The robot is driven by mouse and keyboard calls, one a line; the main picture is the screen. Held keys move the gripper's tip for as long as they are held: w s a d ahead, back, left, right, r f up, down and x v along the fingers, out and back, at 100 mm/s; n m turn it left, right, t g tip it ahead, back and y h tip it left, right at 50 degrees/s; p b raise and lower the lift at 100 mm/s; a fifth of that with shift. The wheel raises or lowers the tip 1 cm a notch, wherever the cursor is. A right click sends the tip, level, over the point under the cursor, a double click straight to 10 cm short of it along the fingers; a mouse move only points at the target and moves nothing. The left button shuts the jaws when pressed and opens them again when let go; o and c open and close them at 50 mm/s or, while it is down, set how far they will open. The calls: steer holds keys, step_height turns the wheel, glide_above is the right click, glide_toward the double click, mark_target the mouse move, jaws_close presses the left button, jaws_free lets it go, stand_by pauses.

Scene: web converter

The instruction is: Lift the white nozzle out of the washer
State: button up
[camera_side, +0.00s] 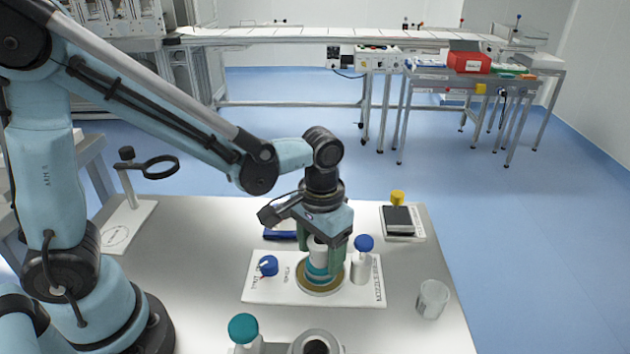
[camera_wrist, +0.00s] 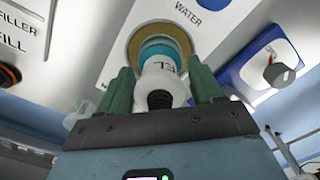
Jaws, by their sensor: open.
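The white nozzle (camera_side: 318,254) stands upright on a teal base in the gold-rimmed round seat (camera_side: 320,290) of a white board (camera_side: 262,290). In the wrist view the nozzle (camera_wrist: 162,82) has a dark tip and some lettering, and the gold ring (camera_wrist: 138,42) surrounds its teal base. My gripper (camera_side: 321,262) points down over the nozzle. Its green fingers are on either side of it, open, and in the wrist view (camera_wrist: 160,72) they look close to its sides. Whether they touch it cannot be told.
A blue knob (camera_side: 268,265) is on the board's left.

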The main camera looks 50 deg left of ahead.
steer(key=c, duration=1.2)
steer(key=shift+r, duration=4.15)
